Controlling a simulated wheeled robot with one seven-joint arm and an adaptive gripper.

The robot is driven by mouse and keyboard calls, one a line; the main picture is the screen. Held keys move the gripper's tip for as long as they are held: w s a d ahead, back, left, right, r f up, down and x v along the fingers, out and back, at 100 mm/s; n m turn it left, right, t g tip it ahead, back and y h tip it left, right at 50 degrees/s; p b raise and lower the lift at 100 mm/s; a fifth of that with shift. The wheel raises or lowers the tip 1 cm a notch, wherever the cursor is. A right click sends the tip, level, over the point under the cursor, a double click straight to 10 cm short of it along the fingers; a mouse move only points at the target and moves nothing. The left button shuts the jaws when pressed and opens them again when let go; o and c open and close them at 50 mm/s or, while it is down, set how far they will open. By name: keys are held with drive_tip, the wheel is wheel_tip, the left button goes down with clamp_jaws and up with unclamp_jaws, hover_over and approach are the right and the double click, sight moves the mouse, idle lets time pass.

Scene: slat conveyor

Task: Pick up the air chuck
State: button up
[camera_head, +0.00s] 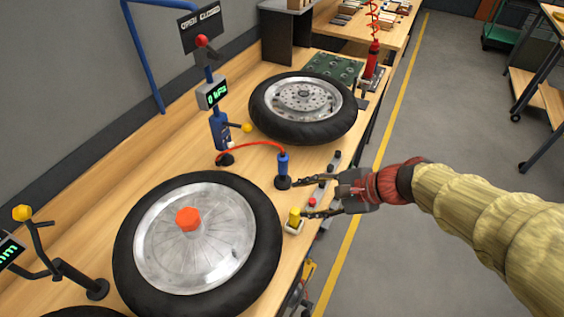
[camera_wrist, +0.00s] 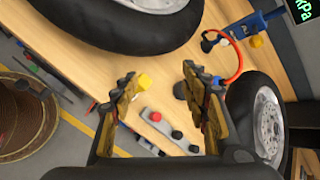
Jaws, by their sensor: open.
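The air chuck (camera_head: 283,164) is a blue upright cylinder with a dark base, standing on the wooden bench near its right edge. A red hose (camera_head: 252,145) runs from its top to a blue post (camera_head: 220,130) with a gauge. My gripper (camera_head: 292,199) is open and empty, reaching in from the right. Its upper finger is close beside the chuck's base; I cannot tell whether they touch. In the wrist view my gripper (camera_wrist: 158,76) shows both fingers spread, and the right finger hides most of the chuck. The red hose (camera_wrist: 240,65) curves down behind that finger.
A yellow button (camera_head: 294,216) stands by my lower finger. A button strip (camera_wrist: 166,130) lies below the gripper. A large wheel (camera_head: 140,215) with an orange nut lies at front left, and another wheel (camera_head: 262,123) lies behind the chuck.

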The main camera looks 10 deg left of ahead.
drive_tip(key=w+a+f+m+t+y+p, duration=0.2)
drive_tip(key=w+a+f+m, duration=0.1)
drive_tip(key=w+m, duration=0.5)
drive_tip(key=m+t, duration=0.2)
drive_tip(key=m, duration=0.2)
approach(283, 166)
drive_tip(key=w+a+f, duration=0.2)
drive_tip(key=w+f, duration=0.1)
drive_tip(key=shift+m, duration=0.3)
drive_tip(key=shift+b+x, duration=0.95)
drive_tip(key=shift+x, duration=2.85)
drive_tip(key=shift+s+a, duration=0.1)
drive_tip(key=shift+c, duration=0.8)
clamp_jaws()
